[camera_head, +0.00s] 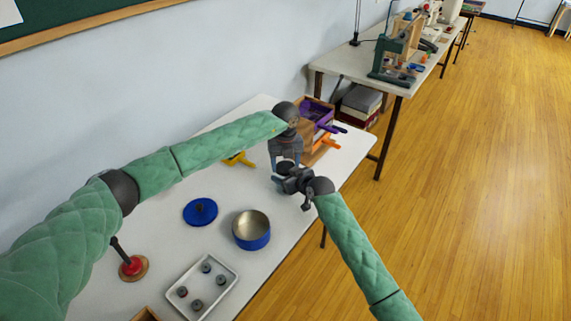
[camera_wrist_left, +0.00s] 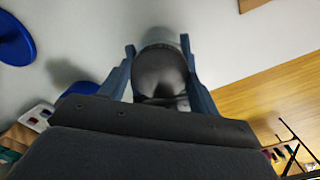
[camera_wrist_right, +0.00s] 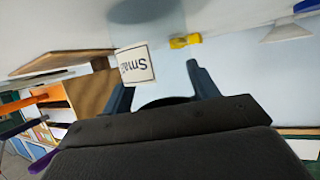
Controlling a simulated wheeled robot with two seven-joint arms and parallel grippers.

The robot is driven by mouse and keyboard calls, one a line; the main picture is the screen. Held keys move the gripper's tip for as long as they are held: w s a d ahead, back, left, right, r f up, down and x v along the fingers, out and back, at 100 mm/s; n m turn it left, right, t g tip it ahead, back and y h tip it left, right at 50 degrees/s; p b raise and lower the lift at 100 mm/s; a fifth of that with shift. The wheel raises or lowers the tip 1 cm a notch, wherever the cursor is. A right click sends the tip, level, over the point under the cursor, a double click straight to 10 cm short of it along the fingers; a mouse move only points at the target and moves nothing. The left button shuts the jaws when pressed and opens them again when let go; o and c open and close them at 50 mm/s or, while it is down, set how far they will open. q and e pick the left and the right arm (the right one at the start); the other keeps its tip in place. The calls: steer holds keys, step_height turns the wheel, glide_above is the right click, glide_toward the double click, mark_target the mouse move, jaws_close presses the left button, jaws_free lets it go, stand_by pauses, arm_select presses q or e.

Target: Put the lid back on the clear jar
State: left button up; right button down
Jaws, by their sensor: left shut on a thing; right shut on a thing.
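My left gripper (camera_head: 287,164) reaches down from above and is shut on a dark round lid (camera_head: 286,168). The lid (camera_wrist_left: 160,72) fills the space between its fingers in the left wrist view. My right gripper (camera_head: 278,180) comes in from the right, just below and in front of the left one. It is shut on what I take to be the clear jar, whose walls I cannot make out. In the right wrist view, a dark curved edge shows between its fingers (camera_wrist_right: 160,82). Whether the lid touches the jar's rim is hidden by the grippers.
A white tray (camera_head: 229,286) holds several small pieces. A red-based upright handle (camera_head: 132,267), a yellow object (camera_head: 238,160) and a purple-edged box (camera_head: 318,112) stand around.

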arm_select(q)
steer(key=shift+m, duration=1.4)
steer(key=o, duration=1.1)
steer(key=shift+r, duration=2.3)
steer(key=shift+o, duration=0.2)
